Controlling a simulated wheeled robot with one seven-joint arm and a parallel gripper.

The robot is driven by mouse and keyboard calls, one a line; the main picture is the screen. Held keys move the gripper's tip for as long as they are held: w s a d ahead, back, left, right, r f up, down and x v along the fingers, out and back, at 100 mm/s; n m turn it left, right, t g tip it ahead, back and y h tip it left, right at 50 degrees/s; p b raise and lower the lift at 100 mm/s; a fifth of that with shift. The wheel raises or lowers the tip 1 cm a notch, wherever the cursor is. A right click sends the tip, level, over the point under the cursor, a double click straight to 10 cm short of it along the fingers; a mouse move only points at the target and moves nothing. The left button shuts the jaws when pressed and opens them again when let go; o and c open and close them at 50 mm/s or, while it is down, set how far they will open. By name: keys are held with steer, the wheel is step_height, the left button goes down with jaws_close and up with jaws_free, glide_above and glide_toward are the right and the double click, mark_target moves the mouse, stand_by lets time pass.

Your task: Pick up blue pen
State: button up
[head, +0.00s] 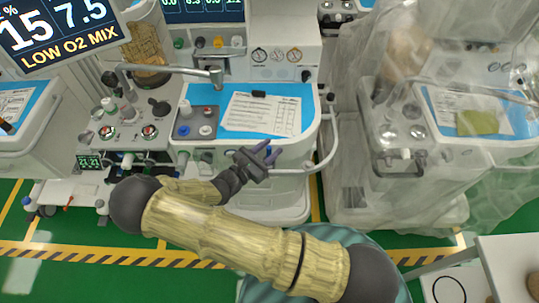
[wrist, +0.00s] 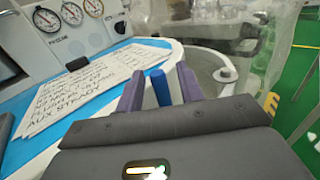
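My gripper (head: 265,152) is over the front edge of the middle cart's blue worktop (head: 268,112) in the head view. In the wrist view, the purple fingers of my gripper (wrist: 160,90) stand apart. The blue pen (wrist: 160,88) shows between them as a short upright blue cylinder, with a narrow gap on each side. Its lower part is hidden behind the dark gripper body. I cannot make out the pen in the head view.
A paper sheet with a black clip (head: 259,94) lies on the worktop behind my gripper. A white rail (head: 332,135) curves round the right side. A plastic-draped cart (head: 400,130) stands to the right. Gauges (head: 276,55) are at the back.

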stand_by(0.3)
jaws_close()
step_height(320, 180, up, 10)
steer(key=shift+r, duration=0.1)
stand_by(0.6)
stand_by(0.5)
